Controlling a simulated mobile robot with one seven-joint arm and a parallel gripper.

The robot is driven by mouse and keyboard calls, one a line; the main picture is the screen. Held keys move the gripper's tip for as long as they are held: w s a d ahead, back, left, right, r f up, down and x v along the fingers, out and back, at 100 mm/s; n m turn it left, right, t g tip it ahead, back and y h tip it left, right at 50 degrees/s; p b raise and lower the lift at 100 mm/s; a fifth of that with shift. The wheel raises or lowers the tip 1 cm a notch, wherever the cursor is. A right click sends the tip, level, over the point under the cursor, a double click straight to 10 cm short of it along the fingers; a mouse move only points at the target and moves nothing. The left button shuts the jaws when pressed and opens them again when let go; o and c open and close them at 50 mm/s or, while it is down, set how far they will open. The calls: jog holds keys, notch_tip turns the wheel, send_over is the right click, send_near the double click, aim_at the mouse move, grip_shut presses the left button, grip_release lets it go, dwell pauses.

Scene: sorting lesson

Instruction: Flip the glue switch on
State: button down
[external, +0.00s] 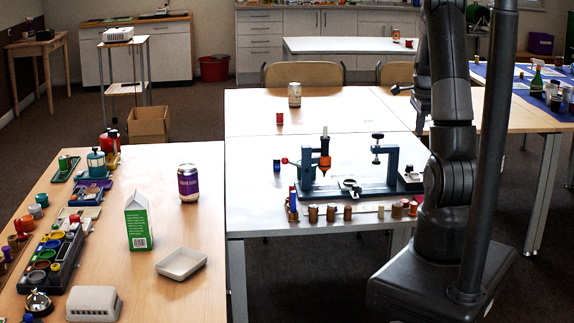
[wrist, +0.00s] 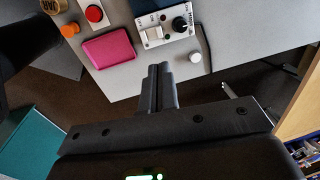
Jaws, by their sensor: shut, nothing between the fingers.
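A small white switch panel (wrist: 165,16) shows at the top centre of the wrist view, on a light grey table top. It carries a pale rocker-like switch (wrist: 153,33) and a black knob (wrist: 181,24). Its lettering is too small to read, and I cannot tell the switch's position. My gripper (wrist: 159,68) is shut and empty, its fingertips below the panel in the picture and apart from it.
Near the panel are a pink pad (wrist: 109,48), a red button (wrist: 94,13), an orange knob (wrist: 69,30) and a white round piece (wrist: 195,57). The grey table's edge runs just below them. The external view shows a blue clamp rig (external: 345,188) and a can (external: 188,184).

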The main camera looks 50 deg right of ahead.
aim_at(415, 176)
jog(key=f, duration=0.4)
jog(key=w+d+f, duration=0.1)
jog(key=f, duration=0.8)
jog(key=shift+w+d+f, duration=0.15)
jog(key=shift+d+f, duration=0.05)
jog(key=shift+f, duration=0.05)
jog(key=shift+f, duration=0.1)
jog(key=shift+w+f+y, duration=0.1)
jog(key=shift+f+y, duration=0.1)
jog(key=shift+y, duration=0.1)
jog(key=shift+s+a+r, duration=0.25)
jog(key=shift+s+a, duration=0.2)
jog(key=shift+s, duration=0.15)
